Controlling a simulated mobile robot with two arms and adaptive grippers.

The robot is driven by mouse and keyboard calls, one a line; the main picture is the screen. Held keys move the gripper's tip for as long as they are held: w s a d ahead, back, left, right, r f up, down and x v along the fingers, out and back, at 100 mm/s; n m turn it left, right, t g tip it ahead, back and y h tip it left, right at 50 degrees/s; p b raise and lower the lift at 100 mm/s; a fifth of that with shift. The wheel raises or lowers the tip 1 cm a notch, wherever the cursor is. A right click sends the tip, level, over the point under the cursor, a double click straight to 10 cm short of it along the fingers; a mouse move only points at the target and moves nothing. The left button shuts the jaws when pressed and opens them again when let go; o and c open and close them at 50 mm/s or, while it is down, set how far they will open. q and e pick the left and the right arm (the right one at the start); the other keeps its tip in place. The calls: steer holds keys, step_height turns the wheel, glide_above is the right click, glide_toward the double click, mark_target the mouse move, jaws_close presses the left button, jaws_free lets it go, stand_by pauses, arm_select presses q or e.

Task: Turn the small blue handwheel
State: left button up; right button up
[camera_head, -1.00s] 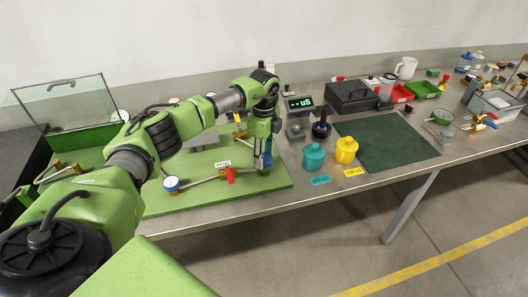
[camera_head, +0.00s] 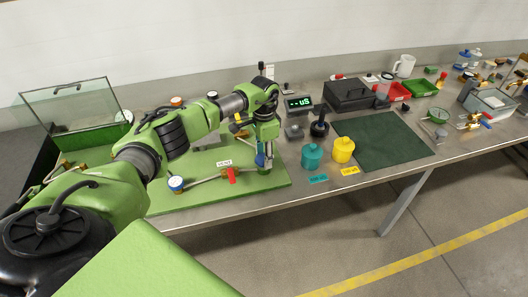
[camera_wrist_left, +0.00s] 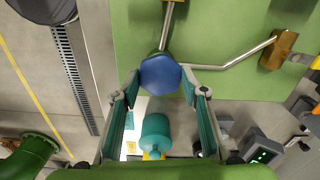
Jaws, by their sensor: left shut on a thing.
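The small blue handwheel (camera_head: 260,160) is at the right end of the pipework on the green board, mostly hidden by my gripper in the head view. In the left wrist view, the round blue handwheel (camera_wrist_left: 160,75) lies between the fingertips. My left gripper (camera_head: 265,163) points down from above with its fingers on either side of the wheel, shut on it. Its two fingers also show in the left wrist view (camera_wrist_left: 160,88). How far the wheel is turned cannot be told. My right gripper is not in view.
A teal jar (camera_head: 312,157) and a yellow jar (camera_head: 343,151) stand close to the right. A green mat (camera_head: 395,148) lies beyond, mostly clear.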

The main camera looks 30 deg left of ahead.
arm_select(q)
steer(key=shift+w+r+n+p, duration=0.15)
steer(key=shift+n+p, duration=0.15)
steer(key=shift+n, duration=0.3)
steer(key=o, duration=1.1)
step_height(320, 180, up, 12)
stand_by(0.4)
